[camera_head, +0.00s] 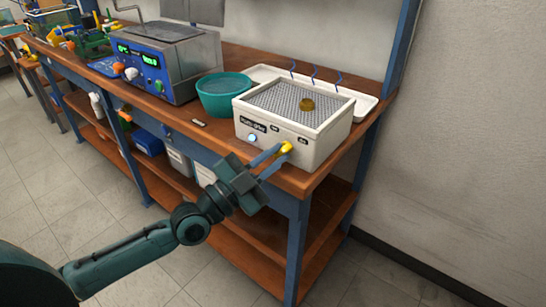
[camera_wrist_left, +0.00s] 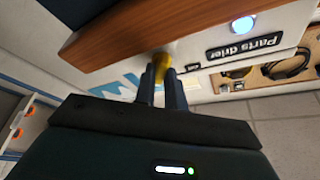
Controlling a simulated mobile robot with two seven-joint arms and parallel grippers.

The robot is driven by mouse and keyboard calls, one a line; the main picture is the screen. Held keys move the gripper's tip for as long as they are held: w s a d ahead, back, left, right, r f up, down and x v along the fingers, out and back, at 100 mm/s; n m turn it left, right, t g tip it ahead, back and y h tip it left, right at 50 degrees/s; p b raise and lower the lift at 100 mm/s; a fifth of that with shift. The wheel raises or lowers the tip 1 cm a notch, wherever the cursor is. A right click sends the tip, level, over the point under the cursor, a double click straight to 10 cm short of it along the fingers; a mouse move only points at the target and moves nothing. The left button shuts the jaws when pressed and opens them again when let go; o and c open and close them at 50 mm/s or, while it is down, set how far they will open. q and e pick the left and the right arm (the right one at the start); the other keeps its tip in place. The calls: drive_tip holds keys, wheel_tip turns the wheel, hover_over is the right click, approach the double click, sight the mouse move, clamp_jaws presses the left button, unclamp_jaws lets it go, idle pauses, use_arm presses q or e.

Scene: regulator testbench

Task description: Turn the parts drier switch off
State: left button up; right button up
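The parts drier (camera_head: 312,150) is a white box with a mesh top at the right end of the bench. My left gripper (camera_head: 279,156) is at the knob, with a finger on either side. In the left wrist view the fingers (camera_wrist_left: 161,75) close around the yellow knob (camera_wrist_left: 161,62). The knob's pointing direction is hidden. My right gripper is not in view.
A brass part (camera_head: 307,104) lies on the drier's mesh. A teal bowl (camera_head: 222,106) and a blue-fronted machine (camera_head: 165,65) stand left of it, and a white tray (camera_head: 364,103) lies behind. The wooden bench edge (camera_head: 300,188) runs just below the gripper. The floor in front is clear.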

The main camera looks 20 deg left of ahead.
use_arm(q)
clamp_jaws()
